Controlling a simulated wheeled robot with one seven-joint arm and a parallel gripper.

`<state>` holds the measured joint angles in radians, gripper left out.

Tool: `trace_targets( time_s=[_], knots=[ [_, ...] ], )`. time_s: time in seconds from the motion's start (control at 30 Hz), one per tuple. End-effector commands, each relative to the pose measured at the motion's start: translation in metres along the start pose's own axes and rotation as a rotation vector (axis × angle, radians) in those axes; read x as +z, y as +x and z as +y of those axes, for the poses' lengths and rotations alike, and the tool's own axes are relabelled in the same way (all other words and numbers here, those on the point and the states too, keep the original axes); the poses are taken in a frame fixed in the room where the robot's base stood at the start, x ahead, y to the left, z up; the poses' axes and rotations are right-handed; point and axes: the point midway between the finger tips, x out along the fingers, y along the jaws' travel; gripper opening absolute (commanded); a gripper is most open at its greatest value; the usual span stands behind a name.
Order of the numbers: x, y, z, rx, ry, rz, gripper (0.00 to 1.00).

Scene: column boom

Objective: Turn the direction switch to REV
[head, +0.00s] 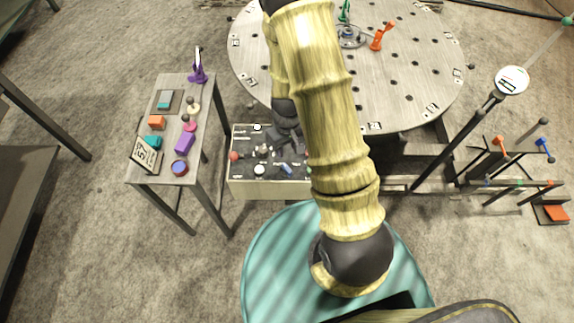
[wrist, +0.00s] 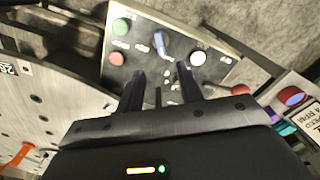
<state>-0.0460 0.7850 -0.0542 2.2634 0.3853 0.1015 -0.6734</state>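The control box (head: 270,188) stands between the side table and the round table. Its dark panel carries a blue switch knob (head: 285,168), the likeliest direction switch. In the wrist view the blue knob (wrist: 160,42) lies just beyond my fingertips, with a pale label beside it. I cannot read its lettering or tell its setting. My gripper (wrist: 160,72) is open, its two dark fingers apart over the panel, and I see no contact with the knob. In the head view my gripper (head: 288,137) is over the panel's far part, and my arm hides the panel's right side.
Near the knob are a green button (wrist: 122,27), a red button (wrist: 117,58) and a white button (wrist: 198,58). A side table (head: 146,178) with small objects stands left. The round perforated table (head: 400,85) lies behind the box. A rack stands right.

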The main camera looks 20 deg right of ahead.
Motion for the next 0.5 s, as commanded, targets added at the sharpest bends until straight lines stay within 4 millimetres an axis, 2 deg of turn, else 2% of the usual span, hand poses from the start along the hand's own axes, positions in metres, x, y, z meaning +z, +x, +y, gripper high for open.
trace_targets(
  time_s=[0.5],
  knots=[
    [0.001, 0.074, -0.001, -0.002, 0.001, -0.002, 0.36]
  ],
)
